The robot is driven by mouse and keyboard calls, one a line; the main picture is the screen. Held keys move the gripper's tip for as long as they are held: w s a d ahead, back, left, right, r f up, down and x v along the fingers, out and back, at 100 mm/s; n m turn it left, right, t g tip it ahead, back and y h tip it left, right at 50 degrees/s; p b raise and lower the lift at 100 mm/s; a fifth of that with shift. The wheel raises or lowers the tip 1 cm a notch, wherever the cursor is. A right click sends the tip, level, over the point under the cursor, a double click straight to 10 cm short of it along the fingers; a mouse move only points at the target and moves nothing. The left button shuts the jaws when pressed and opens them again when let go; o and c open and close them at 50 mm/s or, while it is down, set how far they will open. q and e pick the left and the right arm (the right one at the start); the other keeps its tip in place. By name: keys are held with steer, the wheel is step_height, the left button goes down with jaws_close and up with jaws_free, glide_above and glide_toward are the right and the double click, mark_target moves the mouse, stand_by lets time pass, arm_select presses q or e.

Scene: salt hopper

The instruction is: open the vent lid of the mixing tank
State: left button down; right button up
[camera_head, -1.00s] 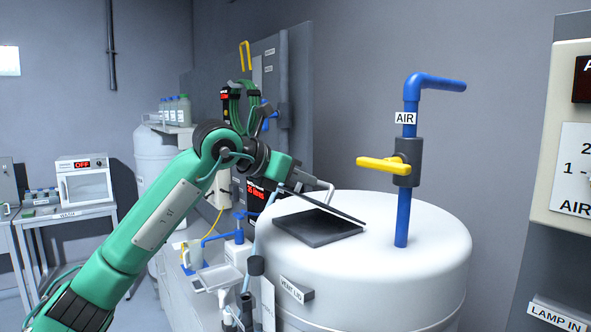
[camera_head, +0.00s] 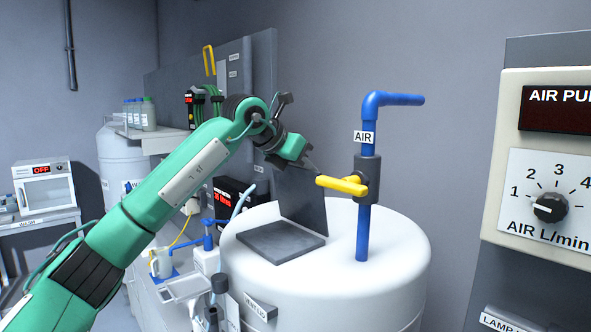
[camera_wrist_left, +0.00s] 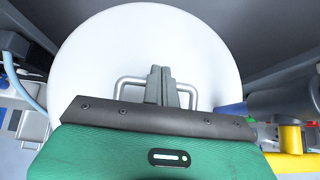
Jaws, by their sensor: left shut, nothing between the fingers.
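The white mixing tank (camera_head: 330,285) stands in the middle of the head view. Its dark grey vent lid (camera_head: 302,205) stands raised, nearly upright, at the right edge of a flat dark square (camera_head: 280,242) on the tank top. A "VENT LID" label (camera_head: 261,308) is on the tank's side. My left gripper (camera_head: 313,168) is at the lid's upper edge; contact is not clear. In the left wrist view its fingers (camera_wrist_left: 160,84) are shut and empty over the white tank top (camera_wrist_left: 150,35). The lid is not distinguishable there. My right gripper is out of view.
A blue air pipe (camera_head: 363,230) with a yellow valve handle (camera_head: 342,185) rises from the tank, close right of the lid and gripper. A control panel (camera_head: 550,170) with a dial stands at the right. Shelves and a bench with small equipment are at the left.

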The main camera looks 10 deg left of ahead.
arm_select(q)
steer(key=shift+w+d, duration=0.6)
steer(key=shift+w, duration=0.15)
steer(key=shift+w+f, duration=0.1)
stand_by(1.1)
